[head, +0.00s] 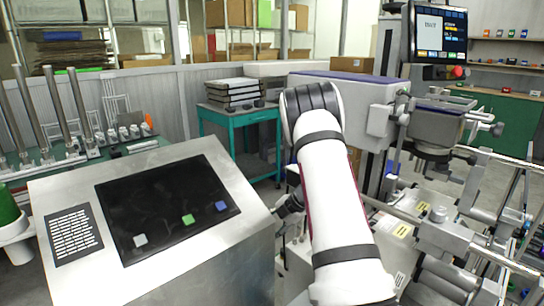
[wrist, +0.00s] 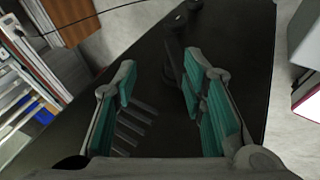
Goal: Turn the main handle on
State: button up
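In the wrist view my gripper (wrist: 160,72) is open, with its two teal-padded fingers spread over a dark panel (wrist: 245,45). A dark lever-like part (wrist: 172,48), likely the main handle, stands against the panel between the fingertips, closer to the right finger. Its dark colour blends with the panel, and I cannot tell whether a finger touches it. In the head view my gripper (head: 289,206) is small and partly hidden beside the console; the handle cannot be made out there.
A metal console (head: 180,270) with a black screen (head: 165,205) stands at front left. A large grey machine (head: 440,240) with rods and rollers fills the right, with a monitor (head: 440,33) above. A teal table (head: 245,116) stands behind. Grey floor shows in the wrist view (wrist: 285,100).

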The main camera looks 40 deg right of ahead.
notch_tip(320, 180, up, 25)
jog(key=w+d+m+t+h+p, duration=0.1)
jog(key=w+m+t+h, duration=0.1)
jog(key=m+h, duration=0.5)
jog(key=shift+d+m+t+h, duration=0.4)
jog(key=shift+m+t, duration=0.4)
jog(key=shift+w, duration=0.1)
